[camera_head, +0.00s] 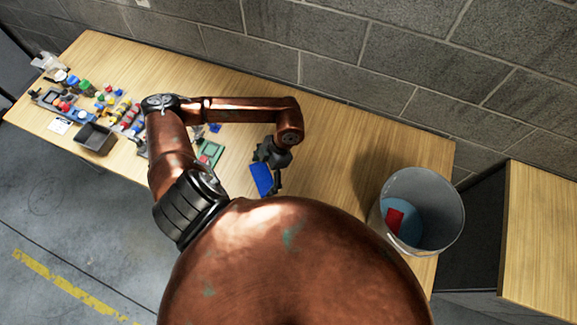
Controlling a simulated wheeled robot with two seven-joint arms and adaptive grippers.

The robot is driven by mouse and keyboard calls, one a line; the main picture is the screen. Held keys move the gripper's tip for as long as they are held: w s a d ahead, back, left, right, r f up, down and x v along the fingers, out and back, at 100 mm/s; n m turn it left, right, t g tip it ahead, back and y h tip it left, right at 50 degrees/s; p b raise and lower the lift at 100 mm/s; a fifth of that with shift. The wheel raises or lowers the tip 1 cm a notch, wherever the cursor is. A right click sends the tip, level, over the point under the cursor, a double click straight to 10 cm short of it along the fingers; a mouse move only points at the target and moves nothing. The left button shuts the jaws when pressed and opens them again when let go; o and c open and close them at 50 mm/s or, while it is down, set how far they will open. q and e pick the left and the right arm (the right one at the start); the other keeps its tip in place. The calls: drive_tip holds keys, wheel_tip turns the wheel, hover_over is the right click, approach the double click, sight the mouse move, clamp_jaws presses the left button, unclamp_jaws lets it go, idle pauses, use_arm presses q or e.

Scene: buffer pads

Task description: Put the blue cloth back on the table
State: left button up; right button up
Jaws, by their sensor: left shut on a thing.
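The blue cloth (262,179) is a small flat blue rectangle in the middle of the picture. My left gripper (271,174) is shut on it. The cloth appears over the wooden table (330,140); whether it touches the surface I cannot tell. The gripper's fingers are small and partly hidden by the cloth. My right gripper is not in view.
A grey bucket (444,212) with blue and red inside stands at the table's right end. Green and blue items (210,152) lie left of the gripper. A dark tray (95,138) and several small colourful objects fill the left end. A wall runs behind.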

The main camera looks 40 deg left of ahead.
use_arm(q)
drive_tip(key=w+f, duration=0.3)
drive_tip(key=w, duration=0.1)
drive_tip(key=w+f+p, duration=0.1)
drive_tip(key=w+f, duration=0.2)
drive_tip(key=w, duration=0.1)
drive_tip(key=w+f, duration=0.3)
drive_tip(key=w, duration=0.2)
drive_tip(key=shift+d, duration=0.1)
drive_tip(key=shift+w+f, duration=0.3)
drive_tip(key=shift+f, duration=0.1)
wheel_tip(320, 180, down, 2)
drive_tip(key=shift+f+p, duration=0.15)
drive_tip(key=shift+p, duration=0.4)
drive_tip(key=shift+w+f, duration=0.1)
drive_tip(key=shift+f, duration=0.35)
drive_tip(key=shift+f, duration=0.1)
drive_tip(key=o, duration=0.8)
